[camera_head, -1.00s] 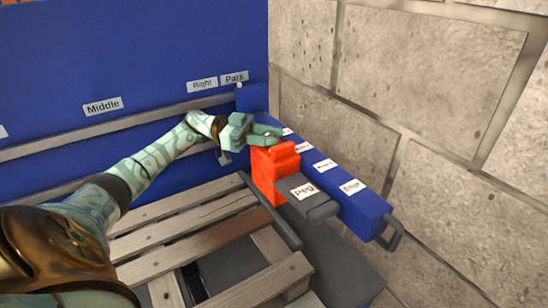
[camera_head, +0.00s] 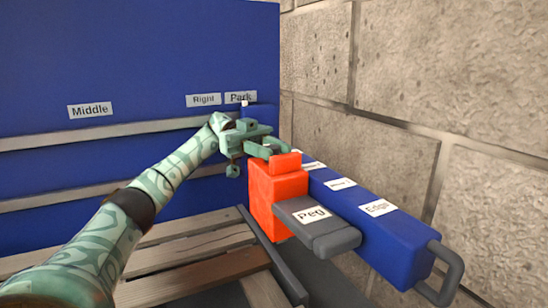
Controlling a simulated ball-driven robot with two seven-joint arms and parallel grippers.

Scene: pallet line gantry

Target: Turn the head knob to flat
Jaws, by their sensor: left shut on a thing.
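The red head block (camera_head: 277,197) sits on the blue beam, right of centre, with a grey piece labelled "Peg" (camera_head: 312,215) sticking out of its front. A small raised red tab (camera_head: 286,163) stands on top of the block. My left gripper (camera_head: 268,148) reaches in from the left and is shut at the back of the block's top, just behind the tab. What its fingers hold, seemingly the head knob, is mostly hidden by the fingers and the tab. My right gripper is not in view.
The blue beam (camera_head: 396,235) carries several white labels, one reading "Edge", and ends in a grey handle (camera_head: 449,274). A wooden pallet (camera_head: 190,257) lies below my left arm. A blue panel (camera_head: 60,60) stands behind, with labels "Middle", "Right" and "Park". A stone wall (camera_head: 480,100) closes the right side.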

